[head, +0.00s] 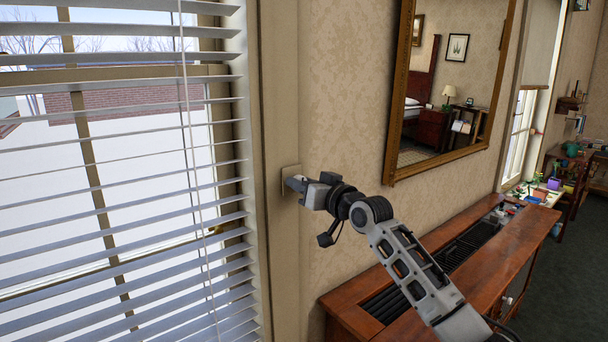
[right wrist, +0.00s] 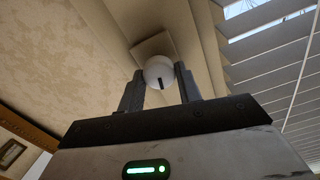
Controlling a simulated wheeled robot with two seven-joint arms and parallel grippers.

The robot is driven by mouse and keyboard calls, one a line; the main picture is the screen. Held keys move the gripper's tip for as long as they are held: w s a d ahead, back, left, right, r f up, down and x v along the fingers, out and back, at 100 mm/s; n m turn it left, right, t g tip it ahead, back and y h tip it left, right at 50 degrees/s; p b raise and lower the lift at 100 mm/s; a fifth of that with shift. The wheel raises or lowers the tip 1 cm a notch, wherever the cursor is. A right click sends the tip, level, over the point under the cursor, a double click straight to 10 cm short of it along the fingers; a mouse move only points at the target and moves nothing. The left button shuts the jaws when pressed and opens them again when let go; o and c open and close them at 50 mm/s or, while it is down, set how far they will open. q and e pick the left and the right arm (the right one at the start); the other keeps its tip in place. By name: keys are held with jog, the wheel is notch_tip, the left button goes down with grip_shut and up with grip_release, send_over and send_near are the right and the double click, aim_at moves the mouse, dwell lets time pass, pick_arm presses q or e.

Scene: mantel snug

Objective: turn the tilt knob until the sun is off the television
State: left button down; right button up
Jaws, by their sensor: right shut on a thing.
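The tilt knob (right wrist: 159,72) is a round white knob with a dark mark, on a plate (head: 290,178) fixed to the window frame's right side. My right gripper (head: 298,184) is at the plate in the head view and hides most of the knob. In the right wrist view its two fingers (right wrist: 160,86) are shut on the knob, one on each side. The white blind (head: 120,205) hangs over the window with its slats tilted partly open; snow and a brick wall show between them. The television is not in view. My left gripper is not in view.
A gold-framed mirror (head: 399,100) hangs on the wall to the right, reflecting a bedroom. A wooden cabinet with a dark grille (head: 452,262) stands below it, under my right arm. A blind cord (head: 188,120) hangs in front of the slats. Cluttered furniture stands at the far right.

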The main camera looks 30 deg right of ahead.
jog(key=o, duration=0.9)
pick_arm(q)
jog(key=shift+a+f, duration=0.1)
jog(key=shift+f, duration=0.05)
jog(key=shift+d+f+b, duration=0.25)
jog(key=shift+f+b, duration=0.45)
jog(key=shift+b, duration=1)
pick_arm(e)
jog(key=shift+s+d, duration=0.2)
jog(key=shift+s, duration=2.45)
jog(key=shift+s+d, duration=0.2)
jog(key=shift+s, duration=2.5)
jog(key=shift+s+d, duration=0.2)
jog(key=shift+s, duration=2.45)
